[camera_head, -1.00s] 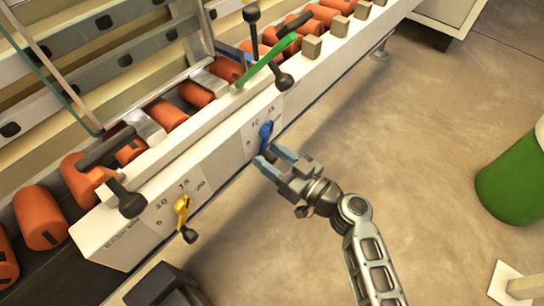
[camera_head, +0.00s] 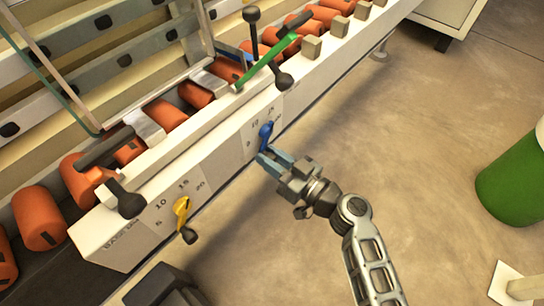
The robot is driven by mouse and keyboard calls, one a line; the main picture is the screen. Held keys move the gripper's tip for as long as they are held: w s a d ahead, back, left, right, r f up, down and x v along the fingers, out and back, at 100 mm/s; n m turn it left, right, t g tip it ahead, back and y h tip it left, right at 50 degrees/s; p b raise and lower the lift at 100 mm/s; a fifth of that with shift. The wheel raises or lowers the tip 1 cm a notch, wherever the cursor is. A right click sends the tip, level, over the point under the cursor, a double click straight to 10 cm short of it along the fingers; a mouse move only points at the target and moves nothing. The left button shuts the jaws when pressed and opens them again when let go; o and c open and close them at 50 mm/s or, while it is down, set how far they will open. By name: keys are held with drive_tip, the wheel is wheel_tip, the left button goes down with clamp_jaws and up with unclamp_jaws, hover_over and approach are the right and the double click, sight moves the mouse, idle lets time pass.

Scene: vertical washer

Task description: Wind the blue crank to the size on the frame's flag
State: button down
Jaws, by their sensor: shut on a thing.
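The blue crank (camera_head: 266,132) sits on a white dial plate on the side of the long white rail. Dark numbers stand around it, with 10 and 15 the clearest. My gripper (camera_head: 265,155) reaches in from the lower right and is shut on the lower end of the blue crank, where the knob is mostly hidden between the fingers. A green strip (camera_head: 266,62), perhaps the flag, slants above the rail beyond the crank. No size on it can be read from here.
A yellow crank (camera_head: 182,208) with a black knob sits on a second dial at the near left. Black-knobbed levers (camera_head: 129,203) stick out from the rail. Orange rollers (camera_head: 39,218) line the machine. Open floor lies to the right, with a green cylinder (camera_head: 512,184).

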drive_tip(key=shift+s+a+m, duration=0.1)
drive_tip(key=shift+m, duration=0.4)
drive_tip(key=shift+r, duration=0.1)
drive_tip(key=c, duration=0.9)
unclamp_jaws()
drive_tip(key=v, duration=0.8)
